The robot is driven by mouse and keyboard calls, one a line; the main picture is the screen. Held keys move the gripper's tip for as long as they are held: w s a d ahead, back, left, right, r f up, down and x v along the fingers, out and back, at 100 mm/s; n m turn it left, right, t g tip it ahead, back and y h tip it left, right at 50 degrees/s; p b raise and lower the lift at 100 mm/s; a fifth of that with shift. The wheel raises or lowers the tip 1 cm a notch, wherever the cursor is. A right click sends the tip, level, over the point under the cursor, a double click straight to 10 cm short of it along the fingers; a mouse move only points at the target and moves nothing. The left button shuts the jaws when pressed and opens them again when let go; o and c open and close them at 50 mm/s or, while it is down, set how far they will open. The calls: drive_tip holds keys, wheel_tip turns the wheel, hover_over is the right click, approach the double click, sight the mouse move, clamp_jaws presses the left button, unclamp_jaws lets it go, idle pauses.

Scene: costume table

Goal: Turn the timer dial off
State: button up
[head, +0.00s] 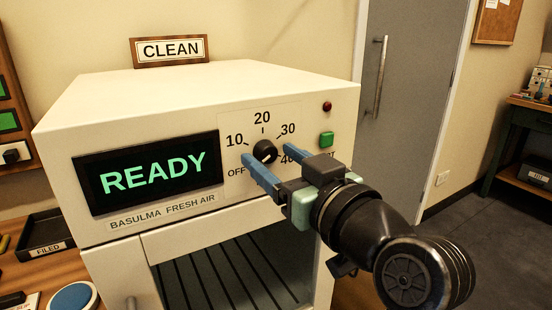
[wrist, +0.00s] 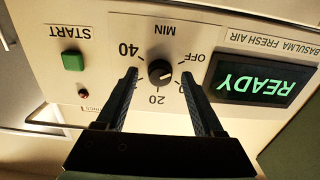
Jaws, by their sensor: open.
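The timer dial (head: 265,152) is a small round black knob on the cream machine's front panel, with OFF, 10, 20, 30 and 40 printed around it. It also shows in the wrist view (wrist: 160,72), upside down. Its pale pointer mark is too small for me to read its setting. My gripper (head: 266,151) is open, its two blue fingers pointing at the panel, one on each side of the dial. In the wrist view the fingers (wrist: 160,74) show gaps between them and the dial. I cannot tell whether the tips reach the panel.
The display (head: 153,172) left of the dial reads READY. A green START button (head: 327,139) and a red lamp (head: 327,106) sit on the right. A slatted compartment (head: 225,270) is below. A CLEAN sign (head: 172,50) stands on top.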

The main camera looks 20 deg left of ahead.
drive_tip(key=v, duration=1.3)
